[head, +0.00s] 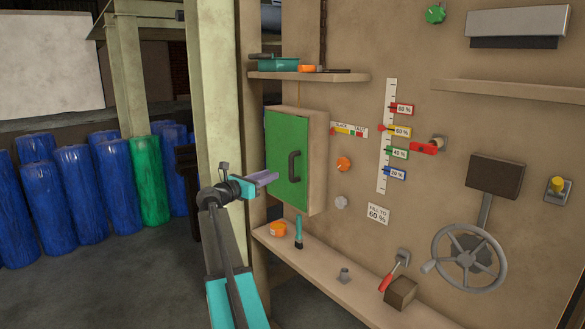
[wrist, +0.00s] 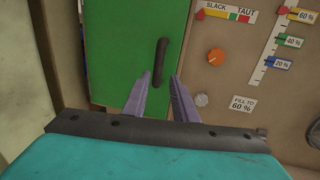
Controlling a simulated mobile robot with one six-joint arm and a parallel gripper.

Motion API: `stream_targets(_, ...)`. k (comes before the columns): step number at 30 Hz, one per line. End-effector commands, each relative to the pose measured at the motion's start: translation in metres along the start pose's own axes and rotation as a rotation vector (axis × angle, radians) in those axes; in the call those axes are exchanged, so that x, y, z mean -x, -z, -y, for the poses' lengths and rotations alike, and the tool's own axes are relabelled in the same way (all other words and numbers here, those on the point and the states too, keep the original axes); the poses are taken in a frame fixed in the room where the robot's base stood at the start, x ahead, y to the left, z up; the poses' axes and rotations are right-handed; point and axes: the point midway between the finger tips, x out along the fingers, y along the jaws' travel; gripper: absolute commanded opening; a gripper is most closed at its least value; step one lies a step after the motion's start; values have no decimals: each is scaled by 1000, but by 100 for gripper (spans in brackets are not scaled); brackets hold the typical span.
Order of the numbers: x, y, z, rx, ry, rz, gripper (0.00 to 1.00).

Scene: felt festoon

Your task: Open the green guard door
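The green guard door (head: 286,158) is the front of a tan box (head: 315,165) on the wall panel, and it looks shut. Its dark vertical handle (head: 294,167) is on the door's right side. My gripper (head: 268,178) is in front of the door, to the left of the handle in the head view. In the wrist view, the two purple fingers of my gripper (wrist: 160,90) are apart with nothing between them. The door (wrist: 135,45) and handle (wrist: 160,63) show beyond the fingertips, the handle between their lines. The fingers look clear of the handle.
A shelf (head: 305,77) with tools is above the box. A lower ledge (head: 330,275) holds an orange tape-like item (head: 278,229) and a teal-handled tool (head: 298,233). An orange knob (head: 343,164) is right of the box. A pale post (head: 213,90) stands to the left.

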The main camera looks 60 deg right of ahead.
Motion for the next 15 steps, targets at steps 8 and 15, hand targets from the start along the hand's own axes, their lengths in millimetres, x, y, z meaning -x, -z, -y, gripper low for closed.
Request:
stream_targets(8,-6,0,-1,-1,-1,-1,25)
stream_targets(15,-29,0,-1,-2,1,-2,25)
